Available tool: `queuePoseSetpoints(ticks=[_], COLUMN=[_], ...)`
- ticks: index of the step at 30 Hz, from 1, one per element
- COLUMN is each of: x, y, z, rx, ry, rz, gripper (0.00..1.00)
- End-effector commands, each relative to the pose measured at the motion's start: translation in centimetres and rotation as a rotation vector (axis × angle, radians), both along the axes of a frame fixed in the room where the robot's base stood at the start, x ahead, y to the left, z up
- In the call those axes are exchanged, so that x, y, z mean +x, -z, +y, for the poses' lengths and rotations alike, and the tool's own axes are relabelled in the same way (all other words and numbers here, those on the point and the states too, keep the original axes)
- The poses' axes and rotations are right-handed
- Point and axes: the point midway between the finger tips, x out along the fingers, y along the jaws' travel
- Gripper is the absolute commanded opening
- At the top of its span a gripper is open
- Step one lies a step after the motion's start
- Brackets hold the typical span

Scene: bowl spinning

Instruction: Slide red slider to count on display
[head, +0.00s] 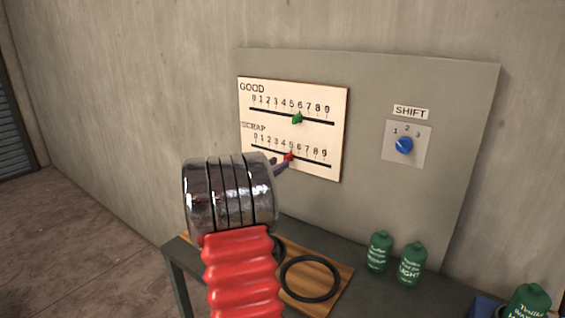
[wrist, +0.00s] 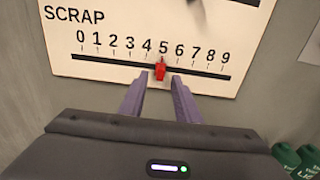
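The red slider (head: 290,156) sits on the lower track, marked SCRAP, of the cream scale board (head: 330,135) on the wall. In the wrist view the red slider (wrist: 160,69) stands just under the 5. My gripper (head: 280,166) is at the board, mostly hidden behind my arm in the head view. In the wrist view my gripper (wrist: 161,76) has its two purple fingers apart. The tips are on either side of the slider's lower end, with gaps showing on both sides. I see no count display in either view.
A green slider (head: 297,118) is on the upper GOOD track, near 6. A blue SHIFT knob (head: 404,145) is to the right. Below, a dark table (head: 350,260) holds a wooden board with black rings (head: 311,278) and green bottles (head: 411,264).

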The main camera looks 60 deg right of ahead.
Motion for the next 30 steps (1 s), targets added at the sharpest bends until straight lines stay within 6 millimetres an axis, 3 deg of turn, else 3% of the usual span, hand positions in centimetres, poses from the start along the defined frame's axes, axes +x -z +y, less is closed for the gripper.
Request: queuePoseSetpoints(ticks=[3,9,20,30], x=[-0.4,-0.6,-0.6,-0.6], y=[0.1,0.0,0.0,0.0], z=[-1.8,-3.7,-4.1,-4.1], rx=[0.001,0.000,0.001,0.001], ry=[0.002,0.001,-0.001,-0.001], rz=[0.000,0.000,0.001,0.001], gripper=[0.30,0.30,0.30,0.06])
